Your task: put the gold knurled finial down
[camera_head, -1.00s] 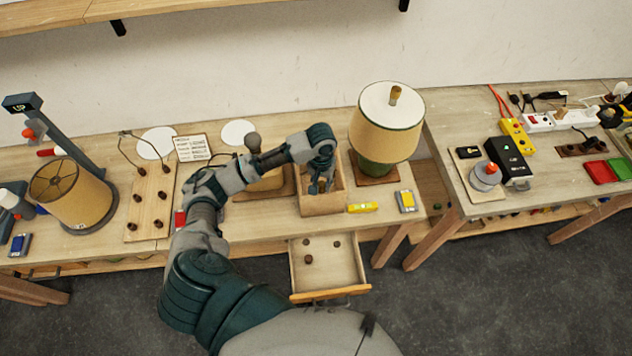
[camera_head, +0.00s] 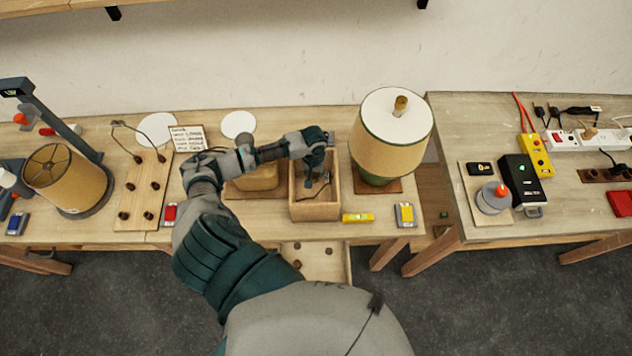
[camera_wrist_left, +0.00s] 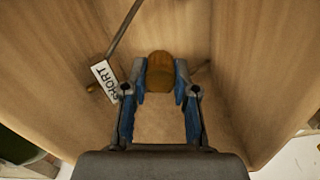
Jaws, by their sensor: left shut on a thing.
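The gold knurled finial (camera_wrist_left: 160,68) is a small golden-brown cylinder between the blue fingers in the left wrist view. My left gripper (camera_wrist_left: 160,82) is shut on it, pointing down inside an open wooden box. In the head view my left gripper (camera_head: 317,187) is inside that wooden box (camera_head: 316,212), and the finial in it is too small and covered to make out. The box's plain inner walls show in the wrist view (camera_wrist_left: 45,60). Whether the finial touches the box floor I cannot tell. My right gripper is not in view.
A white tag reading "SHORT" (camera_wrist_left: 104,80) and a thin rod (camera_wrist_left: 124,28) lie in the box. A lamp (camera_head: 390,140) with a gold top piece stands right of the box. A yellow level (camera_head: 358,217) lies in front. An open drawer (camera_head: 325,262) sits below.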

